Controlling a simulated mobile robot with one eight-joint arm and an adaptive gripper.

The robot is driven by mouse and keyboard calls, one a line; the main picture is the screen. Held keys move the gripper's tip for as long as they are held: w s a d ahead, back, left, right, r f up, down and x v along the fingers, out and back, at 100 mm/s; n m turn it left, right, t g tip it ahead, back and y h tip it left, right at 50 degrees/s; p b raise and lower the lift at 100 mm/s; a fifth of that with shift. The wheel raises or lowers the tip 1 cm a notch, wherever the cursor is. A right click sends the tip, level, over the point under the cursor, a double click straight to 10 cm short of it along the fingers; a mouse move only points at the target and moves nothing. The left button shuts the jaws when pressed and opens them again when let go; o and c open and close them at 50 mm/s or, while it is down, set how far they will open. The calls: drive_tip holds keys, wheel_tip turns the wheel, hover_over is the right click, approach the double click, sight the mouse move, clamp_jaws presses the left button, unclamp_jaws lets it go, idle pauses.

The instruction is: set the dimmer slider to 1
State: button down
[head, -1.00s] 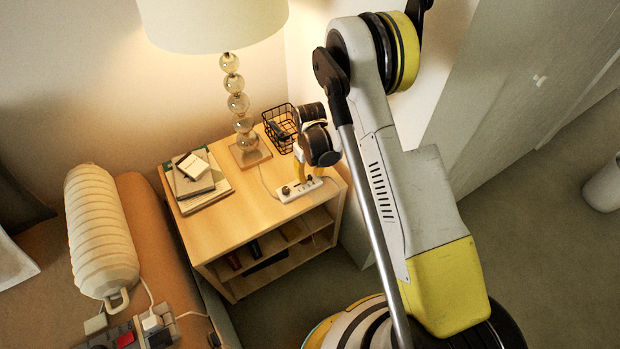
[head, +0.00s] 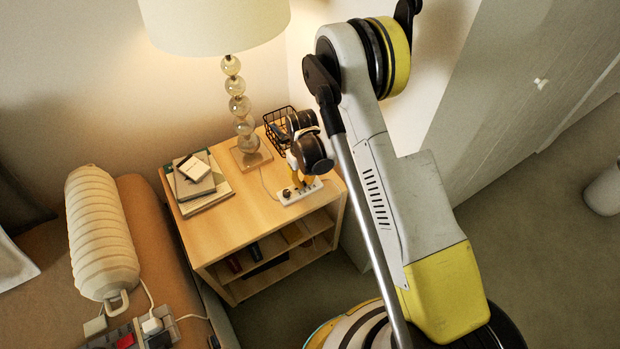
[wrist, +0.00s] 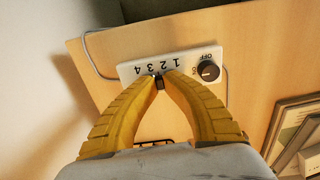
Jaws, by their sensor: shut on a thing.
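The dimmer panel (wrist: 190,68) is a white strip with the figures 1 to 4, upside down in the wrist view. In the head view the panel (head: 288,198) lies on the nightstand top. My gripper (wrist: 160,75) has its yellow fingers closed on the small dark slider (wrist: 159,84). The slider is beside the middle figures, around 2 and 3; the fingers hide its exact place. The figure 1 lies to its right, towards the knob. In the head view my gripper (head: 301,184) reaches down to the panel, and the slider is hidden.
A round black knob (wrist: 208,71) marked OFF is at the panel's right end in the wrist view. On the nightstand (head: 235,220) stand a lamp (head: 240,105), stacked books (head: 205,190) and a black wire basket (head: 273,128). A cable runs beside the panel.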

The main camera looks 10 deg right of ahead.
sight(303, 182)
drive_tip(key=shift+a, duration=0.1)
drive_tip(key=c, duration=1.5)
unclamp_jaws()
wheel_tip(303, 182, up, 12)
